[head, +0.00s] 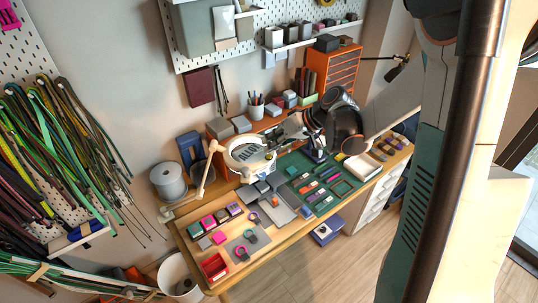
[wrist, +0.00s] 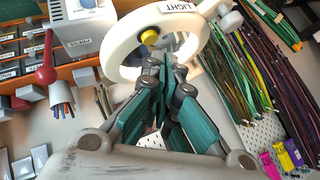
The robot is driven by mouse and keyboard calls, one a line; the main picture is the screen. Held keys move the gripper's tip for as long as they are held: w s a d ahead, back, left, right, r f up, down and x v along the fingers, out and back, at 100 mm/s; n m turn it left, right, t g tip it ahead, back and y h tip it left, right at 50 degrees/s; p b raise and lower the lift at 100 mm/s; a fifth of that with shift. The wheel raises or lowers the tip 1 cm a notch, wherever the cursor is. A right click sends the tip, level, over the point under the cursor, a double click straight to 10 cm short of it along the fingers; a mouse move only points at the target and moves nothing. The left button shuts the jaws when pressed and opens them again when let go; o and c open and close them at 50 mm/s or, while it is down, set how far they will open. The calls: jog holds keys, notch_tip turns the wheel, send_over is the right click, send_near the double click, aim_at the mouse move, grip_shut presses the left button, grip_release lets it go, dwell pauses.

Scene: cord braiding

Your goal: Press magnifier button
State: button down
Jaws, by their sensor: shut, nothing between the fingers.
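The magnifier (head: 231,146) is a white ring lamp on a jointed arm, over the workbench in the head view. In the wrist view its white ring (wrist: 112,48) fills the top middle, with a "LIGHT" label on the rim. I cannot tell whether the fingertips touch the ring. In the head view my arm reaches in from the right, and the fingertips are hard to make out beside the magnifier.
A grey spool (head: 168,181) stands left of the magnifier. Cord bundles (wrist: 285,90) hang at the right of the wrist view.

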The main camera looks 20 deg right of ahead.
aim_at(270, 154)
notch_tip(270, 154, up, 5)
jog(key=p, duration=0.3)
dwell(0.4)
dwell(0.4)
